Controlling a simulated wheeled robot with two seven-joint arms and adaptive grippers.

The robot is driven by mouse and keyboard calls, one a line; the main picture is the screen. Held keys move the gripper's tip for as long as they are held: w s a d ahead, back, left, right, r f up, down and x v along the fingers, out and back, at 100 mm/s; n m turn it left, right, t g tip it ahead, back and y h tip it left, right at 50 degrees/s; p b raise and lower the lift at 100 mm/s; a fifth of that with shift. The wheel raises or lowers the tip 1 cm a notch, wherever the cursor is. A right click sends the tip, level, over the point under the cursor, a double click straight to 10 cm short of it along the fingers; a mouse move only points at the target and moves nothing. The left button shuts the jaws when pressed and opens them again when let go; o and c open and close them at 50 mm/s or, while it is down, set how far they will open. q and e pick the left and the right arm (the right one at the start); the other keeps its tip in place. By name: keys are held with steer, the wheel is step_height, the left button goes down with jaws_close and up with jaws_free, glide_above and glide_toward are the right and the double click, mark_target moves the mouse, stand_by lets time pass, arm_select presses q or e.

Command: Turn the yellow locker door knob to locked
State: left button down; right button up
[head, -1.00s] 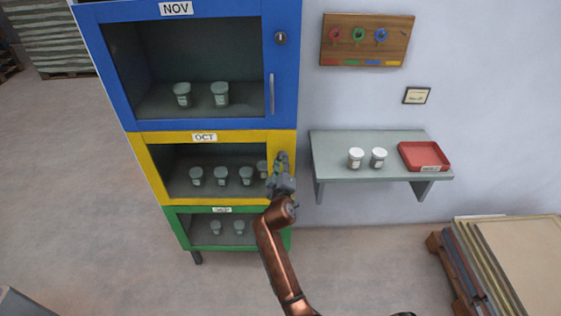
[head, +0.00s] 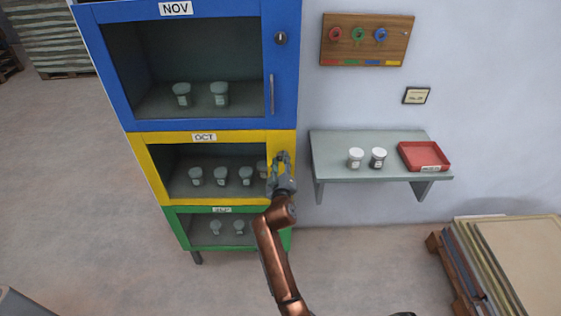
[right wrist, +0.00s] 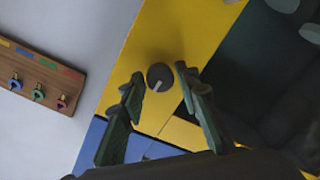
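The yellow locker (head: 222,136), labelled OCT, is the middle one of three stacked lockers. Its door has a see-through pane with several jars behind it. The dark round knob (right wrist: 160,77) on the yellow door shows in the right wrist view, with a pale mark towards the lower left of that view. My right gripper (head: 280,160) is at the right edge of the yellow door and hides the knob in the head view. In the right wrist view its two fingers (right wrist: 159,75) are open, one on each side of the knob, with gaps visible. My left gripper is not in view.
The blue locker (head: 200,124) is above and the green locker (head: 173,220) below. A wooden key board (head: 345,48) hangs on the wall. A shelf (head: 335,140) to the right holds two jars and a red tray (head: 409,151). Stacked panels (head: 520,255) stand at lower right.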

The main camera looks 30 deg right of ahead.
steer(key=shift+o, duration=1.2)
steer(key=shift+r, duration=0.1)
step_height(320, 180, up, 10)
steer(key=shift+f, duration=0.1)
